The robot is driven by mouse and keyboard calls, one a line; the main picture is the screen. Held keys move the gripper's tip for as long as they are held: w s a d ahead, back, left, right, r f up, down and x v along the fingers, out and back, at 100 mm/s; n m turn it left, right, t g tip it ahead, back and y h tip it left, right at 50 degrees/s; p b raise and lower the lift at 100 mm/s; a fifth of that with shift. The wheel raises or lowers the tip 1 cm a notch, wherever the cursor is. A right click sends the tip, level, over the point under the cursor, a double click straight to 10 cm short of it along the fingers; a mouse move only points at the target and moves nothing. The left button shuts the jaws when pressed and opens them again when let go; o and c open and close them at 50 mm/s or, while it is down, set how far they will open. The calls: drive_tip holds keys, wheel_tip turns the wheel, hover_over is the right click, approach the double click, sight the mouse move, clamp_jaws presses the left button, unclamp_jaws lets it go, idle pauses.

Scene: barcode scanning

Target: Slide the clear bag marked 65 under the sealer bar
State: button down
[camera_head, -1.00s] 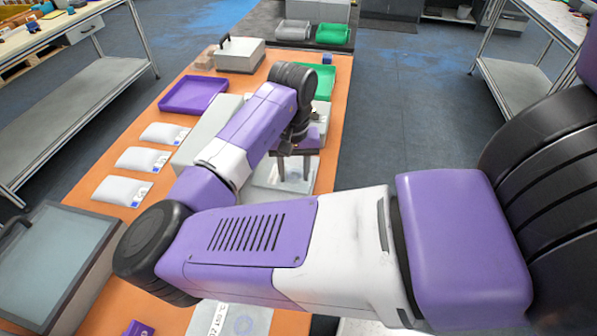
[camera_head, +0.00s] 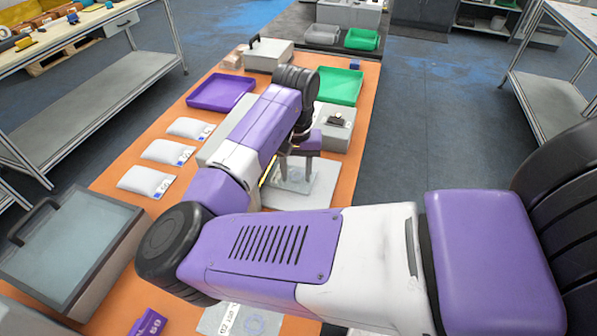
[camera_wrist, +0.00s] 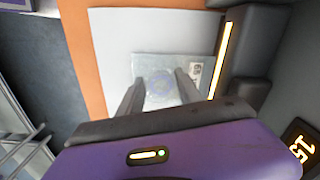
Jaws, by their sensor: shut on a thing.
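My gripper (camera_head: 296,172) is shut on a clear bag (camera_head: 291,181). The bag lies low over the white plate (camera_head: 320,192), and I cannot tell if it touches it. In the wrist view, the two fingers (camera_wrist: 160,82) reach over the near part of the bag (camera_wrist: 160,66). The grey sealer (camera_wrist: 258,50) with a glowing yellow strip (camera_wrist: 221,58) stands right of the bag.
Several white pouches (camera_head: 166,151) lie left of the sealer. A purple tray (camera_head: 220,91) and a green tray (camera_head: 340,86) are farther back. A grey box with a glassy lid (camera_head: 72,240) stands front left. Another clear bag (camera_head: 236,321) lies at the front edge.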

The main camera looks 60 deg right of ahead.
drive_tip(key=c, duration=0.7)
unclamp_jaws()
drive_tip(key=shift+r, duration=3.9)
